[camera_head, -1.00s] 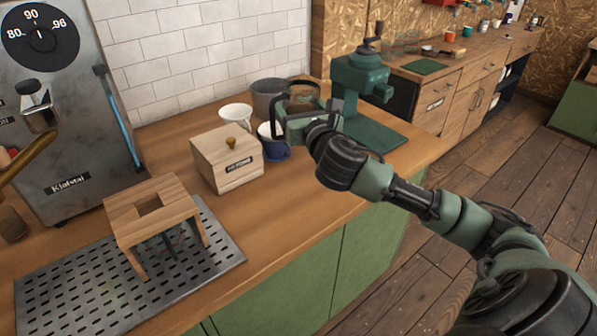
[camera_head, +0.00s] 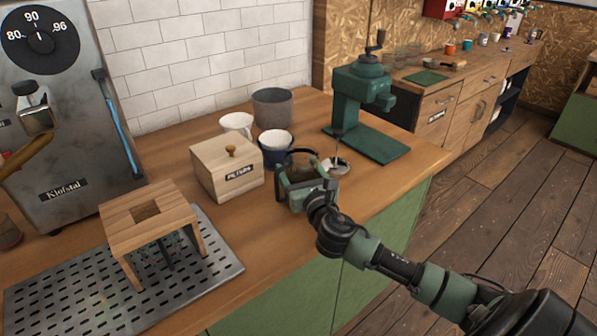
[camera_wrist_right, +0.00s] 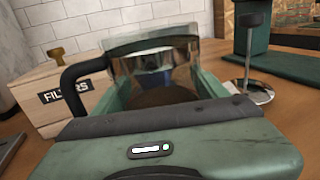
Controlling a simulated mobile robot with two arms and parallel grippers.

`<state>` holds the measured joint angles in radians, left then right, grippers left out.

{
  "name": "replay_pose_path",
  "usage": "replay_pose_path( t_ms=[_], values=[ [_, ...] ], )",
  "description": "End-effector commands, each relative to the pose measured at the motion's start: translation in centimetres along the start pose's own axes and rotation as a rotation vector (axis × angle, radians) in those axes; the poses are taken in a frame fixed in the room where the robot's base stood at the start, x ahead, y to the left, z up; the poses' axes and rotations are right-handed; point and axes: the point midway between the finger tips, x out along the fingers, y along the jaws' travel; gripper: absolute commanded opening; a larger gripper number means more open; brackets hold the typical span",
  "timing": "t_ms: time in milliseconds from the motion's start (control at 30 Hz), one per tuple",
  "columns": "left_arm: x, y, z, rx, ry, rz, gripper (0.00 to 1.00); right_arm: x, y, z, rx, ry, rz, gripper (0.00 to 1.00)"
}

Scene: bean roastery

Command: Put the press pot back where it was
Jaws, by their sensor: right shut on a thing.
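The press pot (camera_wrist_right: 153,62), clear-walled with a metal band and a black handle (camera_wrist_right: 78,75), is between the fingers of my right gripper (camera_head: 301,183), which is shut on it. It looks upright, low over the counter in front of the navy cup. I cannot tell whether its base touches the wood. Something dark shows through its wall. A thin rod with a dark knob and a round metal disc (camera_head: 337,166) stands on the counter just right of the pot; it also shows in the right wrist view (camera_wrist_right: 259,93). My left gripper is not in view.
The filters box (camera_head: 227,167), white cup (camera_head: 238,123), navy cup (camera_head: 275,148) and grey canister (camera_head: 272,108) stand behind and left. The green grinder (camera_head: 372,138) is behind right. A wooden stand (camera_head: 150,212) sits on the perforated tray (camera_head: 75,297). Bare counter lies in front.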

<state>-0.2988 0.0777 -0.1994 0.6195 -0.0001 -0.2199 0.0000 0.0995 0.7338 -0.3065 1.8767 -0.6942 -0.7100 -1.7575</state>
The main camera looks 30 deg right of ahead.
Motion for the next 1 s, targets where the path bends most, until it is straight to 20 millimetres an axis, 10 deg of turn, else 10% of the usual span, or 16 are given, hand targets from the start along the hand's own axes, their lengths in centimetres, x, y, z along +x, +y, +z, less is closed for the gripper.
replay_pose_path(
  t_ms=[367,400,433,1000],
  values=[
    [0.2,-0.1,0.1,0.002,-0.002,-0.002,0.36,0.1,-0.1,-0.1,0.0,-0.005,-0.001,0.0],
    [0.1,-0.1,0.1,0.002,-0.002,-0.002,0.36,0.0,0.0,-0.3,0.0,0.0,-0.001,0.84],
    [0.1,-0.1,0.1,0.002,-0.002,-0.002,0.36,0.0,0.0,-0.3,0.0,0.0,-0.001,0.93],
    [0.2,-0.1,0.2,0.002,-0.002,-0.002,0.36,-3.1,0.0,-0.2,-0.003,0.002,0.002,0.95]
  ],
)
